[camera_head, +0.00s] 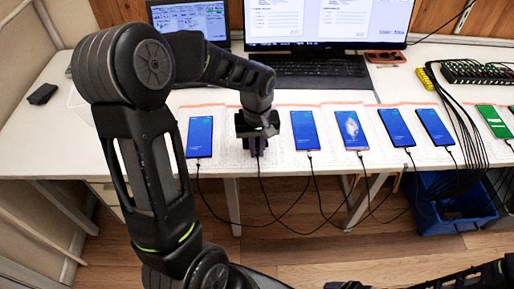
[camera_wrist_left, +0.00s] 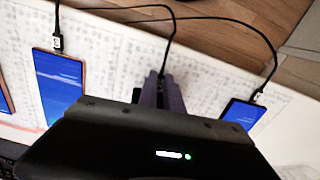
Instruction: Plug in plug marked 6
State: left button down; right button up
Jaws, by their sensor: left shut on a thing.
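My left gripper (camera_head: 257,150) is at the table's front strip, between two blue-screened phones, the left one (camera_head: 199,137) and the right one (camera_head: 305,130). In the left wrist view its fingers (camera_wrist_left: 162,88) are shut on the end of a black cable (camera_wrist_left: 173,42), which runs away over the table's front edge. The plug's end and any number on it are hidden. Any phone under the gripper is hidden too, so I cannot tell whether the plug touches one. A dark part of my right arm (camera_head: 430,281) shows at the bottom right; its jaws cannot be made out.
A black multi-port hub (camera_head: 478,72) stands back right. A blue bin (camera_head: 450,205) is under the table. Cables hang off the front edge.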

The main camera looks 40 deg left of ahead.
aim_at(257, 156)
pick_arm(q)
jog(key=c, duration=1.4)
grip_release()
jog(key=shift+c, duration=0.2)
jog(key=shift+r, duration=0.15)
jog(key=shift+s+d+r+p, duration=0.1)
jog(key=shift+r+p, duration=0.5)
jog(key=shift+r, duration=0.2)
jog(key=shift+s+d+r+p, duration=0.1)
jog(key=shift+s+r+p, duration=0.05)
jog(key=shift+r+p, duration=0.6)
jog(key=shift+s+d+r+p, duration=0.1)
jog(key=shift+r+p, duration=0.4)
jog(key=shift+r, duration=0.35)
jog(key=shift+f, duration=0.1)
